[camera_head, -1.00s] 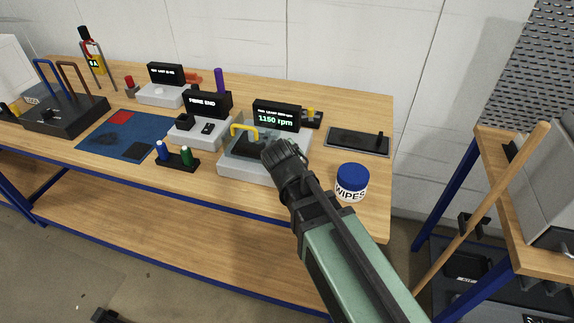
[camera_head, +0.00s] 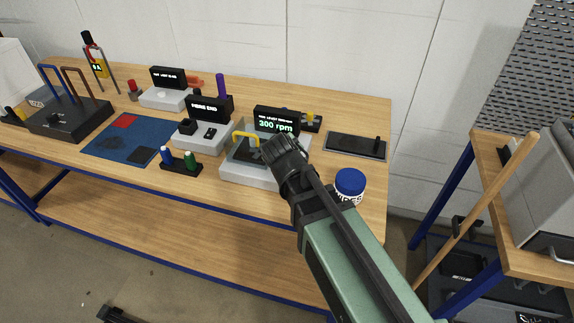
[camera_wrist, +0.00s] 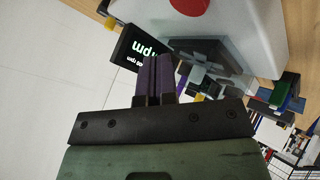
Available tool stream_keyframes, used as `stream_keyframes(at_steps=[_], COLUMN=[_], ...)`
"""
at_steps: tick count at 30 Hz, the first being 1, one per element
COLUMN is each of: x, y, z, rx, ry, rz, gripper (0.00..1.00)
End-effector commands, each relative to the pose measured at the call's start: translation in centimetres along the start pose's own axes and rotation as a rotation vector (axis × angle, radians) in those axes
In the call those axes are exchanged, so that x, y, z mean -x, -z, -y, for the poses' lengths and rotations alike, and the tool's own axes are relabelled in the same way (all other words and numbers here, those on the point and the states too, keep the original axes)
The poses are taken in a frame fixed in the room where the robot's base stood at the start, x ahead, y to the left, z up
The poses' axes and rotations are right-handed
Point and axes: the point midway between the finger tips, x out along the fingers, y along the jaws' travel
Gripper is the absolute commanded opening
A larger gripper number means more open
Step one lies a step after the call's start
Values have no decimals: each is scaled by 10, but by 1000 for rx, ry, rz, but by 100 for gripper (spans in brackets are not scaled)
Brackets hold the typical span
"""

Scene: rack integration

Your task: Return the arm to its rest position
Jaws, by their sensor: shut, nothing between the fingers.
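My gripper (camera_head: 268,148) is at the end of my green arm, over the right part of the workbench. In the wrist view its dark purple fingers (camera_wrist: 157,76) are together with nothing between them. In the head view the fingertips are largely hidden by the gripper body. The gripper is in front of a grey machine (camera_head: 236,173) with a yellow handle (camera_head: 243,136) and a black rpm display (camera_head: 276,120). The display also shows in the wrist view (camera_wrist: 134,50), near the fingers. I cannot tell whether the gripper touches the machine.
A wipes tub (camera_head: 350,185) with a blue lid stands right of my arm. A dark flat tray (camera_head: 350,146) lies behind it. A blue mat (camera_head: 112,145), green and blue bottles (camera_head: 180,160) and a label-display unit (camera_head: 205,135) are left. A wooden pole (camera_head: 480,208) leans by the right bench.

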Motion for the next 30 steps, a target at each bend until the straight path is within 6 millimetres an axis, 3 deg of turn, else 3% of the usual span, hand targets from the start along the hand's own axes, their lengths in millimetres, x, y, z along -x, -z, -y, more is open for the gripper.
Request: stream_keyframes(at_steps=[6, 20, 23, 27, 30], x=[16, 15, 22, 52, 72], y=[12, 8, -22, -118, -166], z=[-12, -10, 5, 9, -6], rx=[0, -10, -93, -362, -530], ry=[0, 4, 85, 287, 386], rz=[0, 18, 166, 554, 715], gripper=[0, 0, 0, 0, 0])
